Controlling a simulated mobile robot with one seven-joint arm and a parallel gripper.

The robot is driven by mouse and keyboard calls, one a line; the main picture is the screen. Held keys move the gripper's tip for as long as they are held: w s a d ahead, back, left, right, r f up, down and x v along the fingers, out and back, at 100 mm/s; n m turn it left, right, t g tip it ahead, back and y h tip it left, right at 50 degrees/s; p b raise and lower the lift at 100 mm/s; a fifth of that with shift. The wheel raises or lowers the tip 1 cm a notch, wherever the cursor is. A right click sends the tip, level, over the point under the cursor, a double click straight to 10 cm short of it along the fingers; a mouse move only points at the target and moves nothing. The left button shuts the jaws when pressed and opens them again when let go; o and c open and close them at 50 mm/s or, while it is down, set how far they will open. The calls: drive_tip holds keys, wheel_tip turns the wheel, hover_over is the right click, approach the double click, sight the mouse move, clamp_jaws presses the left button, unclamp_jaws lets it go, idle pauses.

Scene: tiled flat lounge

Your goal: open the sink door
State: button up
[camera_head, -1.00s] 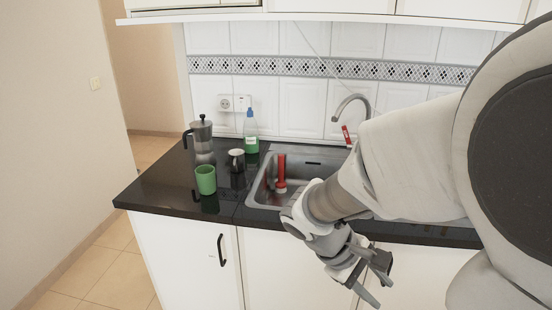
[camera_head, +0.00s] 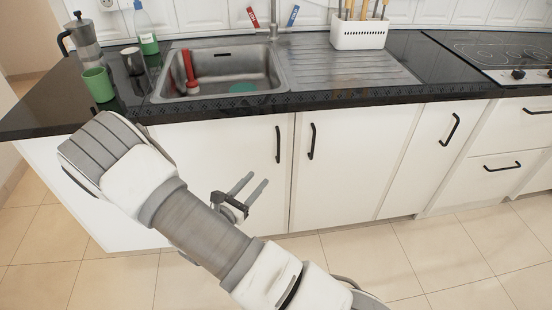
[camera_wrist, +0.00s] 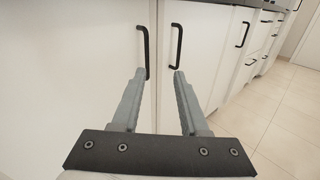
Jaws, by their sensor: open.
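The sink (camera_head: 215,70) is set in the black counter. Below it are a white left cabinet door (camera_head: 215,150) and a white right door (camera_head: 355,165), both closed. Their black vertical handles, the left handle (camera_head: 278,145) and the right handle (camera_head: 311,142), flank the seam. My gripper (camera_head: 252,182) is open and empty, in front of the left door and below handle height. In the wrist view the gripper (camera_wrist: 159,73) points at the doors. The left handle (camera_wrist: 144,50) shows just beyond the left fingertip and the right handle (camera_wrist: 177,46) beyond the right one. Neither handle is between the fingers.
On the counter are a moka pot (camera_head: 83,42), a green cup (camera_head: 98,85), a soap bottle (camera_head: 146,30) and a white utensil holder (camera_head: 359,34). A stove (camera_head: 500,52) and drawers (camera_head: 500,166) are at the right. The tiled floor (camera_head: 420,260) in front is clear.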

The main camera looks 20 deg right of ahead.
wheel_tip(320, 180, down, 3)
drive_tip(key=a+n+t, duration=0.1)
drive_tip(key=n, duration=0.1)
drive_tip(key=b, duration=0.4)
approach(278, 150)
drive_tip(key=shift+y, duration=0.4)
drive_tip(key=x, duration=0.9)
drive_tip(key=shift+s+r, duration=0.1)
drive_tip(key=shift+r, duration=0.25)
clamp_jaws()
